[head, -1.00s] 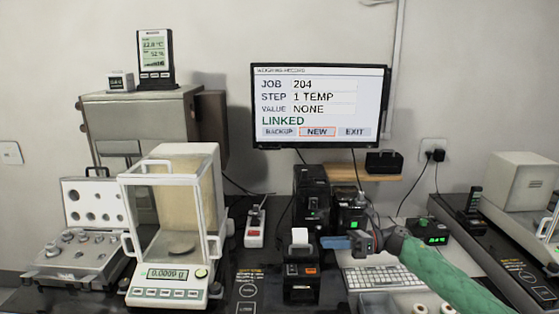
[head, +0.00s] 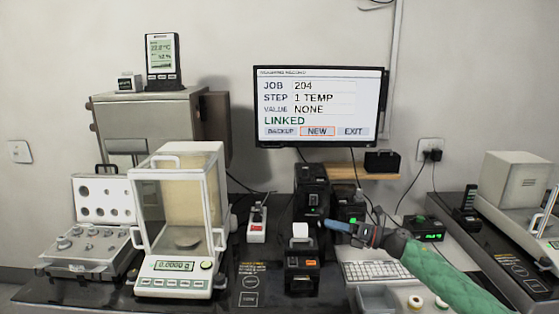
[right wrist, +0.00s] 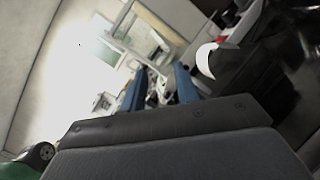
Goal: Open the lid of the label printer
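The label printer (head: 302,272) is a small black box with an orange button on its front. My right gripper (head: 330,226), with blue fingertips, is just right of and above the printer. In the right wrist view the two blue fingers (right wrist: 160,88) are apart with nothing held between them. The printer's dark body (right wrist: 245,72) and white label (right wrist: 205,60) show beside the right finger. My left gripper is in no view.
A glass-cased balance (head: 175,284) and weight case (head: 80,265) stand left. Black devices (head: 311,200) stand behind the printer, under the monitor (head: 318,105). A keyboard (head: 375,271) and grey tray (head: 377,298) lie right. Bare table shows left of the printer.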

